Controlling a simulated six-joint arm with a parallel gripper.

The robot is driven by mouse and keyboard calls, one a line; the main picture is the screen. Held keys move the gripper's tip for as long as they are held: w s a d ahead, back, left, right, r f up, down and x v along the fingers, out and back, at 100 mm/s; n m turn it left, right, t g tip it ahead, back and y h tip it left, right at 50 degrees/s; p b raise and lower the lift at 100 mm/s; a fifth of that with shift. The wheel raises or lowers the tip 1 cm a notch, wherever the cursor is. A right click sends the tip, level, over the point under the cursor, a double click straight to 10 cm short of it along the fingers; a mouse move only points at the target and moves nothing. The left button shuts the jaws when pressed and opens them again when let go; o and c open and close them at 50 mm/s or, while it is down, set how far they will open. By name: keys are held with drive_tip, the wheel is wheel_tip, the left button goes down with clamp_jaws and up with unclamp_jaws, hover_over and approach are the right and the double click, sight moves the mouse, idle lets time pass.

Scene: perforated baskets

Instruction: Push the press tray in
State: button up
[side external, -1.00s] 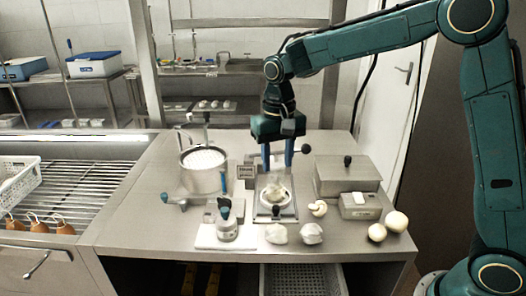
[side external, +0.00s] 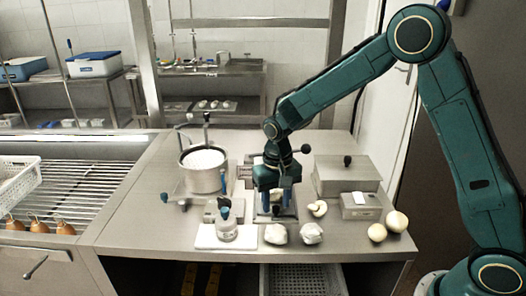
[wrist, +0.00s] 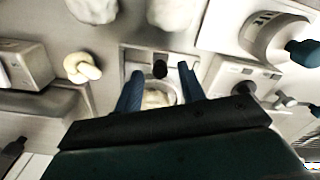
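The press tray (side external: 284,219) is a small grey metal plate at the middle of the steel counter, with a dark knob on its front end. The tray (wrist: 141,57) and its black knob (wrist: 160,69) also show in the wrist view. A pale round thing (wrist: 157,98) sits on the tray behind the knob; my gripper hides it in the side external view. My gripper (side external: 275,207) points down low over the tray. In the wrist view its two blue fingers (wrist: 160,72) are spread on either side of the tray, with nothing held. I cannot tell whether they touch it.
Two whitish lumps (side external: 276,234) (side external: 312,233) lie just in front of the tray. A pale curved piece (side external: 317,208) and a grey box (side external: 360,205) are to the right. A jar (side external: 226,230) on a white board and a steel pot (side external: 203,178) stand left.

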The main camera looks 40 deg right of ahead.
drive_tip(key=shift+f, duration=0.5)
clamp_jaws()
drive_tip(key=w+d, duration=0.6)
drive_tip(key=shift+w+d+r, duration=0.1)
drive_tip(key=shift+w+d, duration=0.25)
drive_tip(key=shift+w, duration=0.05)
unclamp_jaws()
